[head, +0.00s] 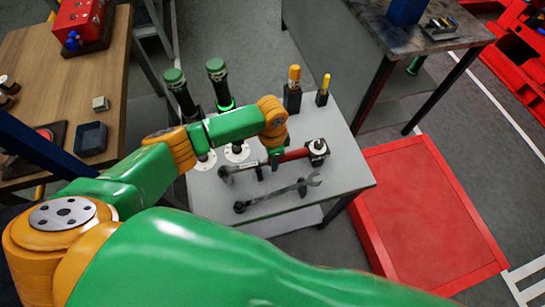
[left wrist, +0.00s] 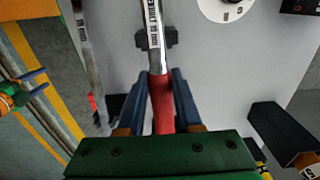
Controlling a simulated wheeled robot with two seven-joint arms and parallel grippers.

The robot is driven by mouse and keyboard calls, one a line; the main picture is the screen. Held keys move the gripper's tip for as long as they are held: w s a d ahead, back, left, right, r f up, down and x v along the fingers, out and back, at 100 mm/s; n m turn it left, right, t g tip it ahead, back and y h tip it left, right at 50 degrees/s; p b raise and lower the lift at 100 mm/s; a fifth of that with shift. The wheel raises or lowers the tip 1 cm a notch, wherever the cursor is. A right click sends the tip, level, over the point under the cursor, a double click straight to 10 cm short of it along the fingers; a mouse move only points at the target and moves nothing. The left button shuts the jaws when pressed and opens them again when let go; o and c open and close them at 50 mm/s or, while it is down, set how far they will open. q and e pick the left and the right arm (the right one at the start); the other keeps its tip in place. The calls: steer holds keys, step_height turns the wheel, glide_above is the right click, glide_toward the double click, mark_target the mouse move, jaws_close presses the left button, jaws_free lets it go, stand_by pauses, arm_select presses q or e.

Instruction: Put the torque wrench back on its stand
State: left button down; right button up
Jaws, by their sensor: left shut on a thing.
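The torque wrench has a chrome shaft and a red handle (head: 294,155). It lies lengthwise over the grey table (head: 345,178) in the head view. My left gripper (head: 275,158) is shut on it. In the left wrist view, the blue fingers of the left gripper (left wrist: 160,77) sit on both sides of the red handle (left wrist: 162,108), and the printed shaft (left wrist: 153,30) points away. A black support of the stand (left wrist: 168,38) shows under the shaft; I cannot tell whether they touch. My right gripper is not in view.
An open-end spanner (head: 278,193) rests on small black supports in front of the wrench. Two green-capped black tools (head: 181,92) and two yellow-topped tools (head: 294,90) stand behind it. A red platform (head: 425,215) is at right, a wooden bench (head: 40,50) at left.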

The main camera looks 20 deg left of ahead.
arm_select(q)
steer(key=shift+f+b, duration=0.45)
steer(key=shift+f, duration=0.2)
steer(key=c, duration=0.5)
jaws_free()
step_height(320, 180, up, 7)
steer(key=shift+r, duration=0.1)
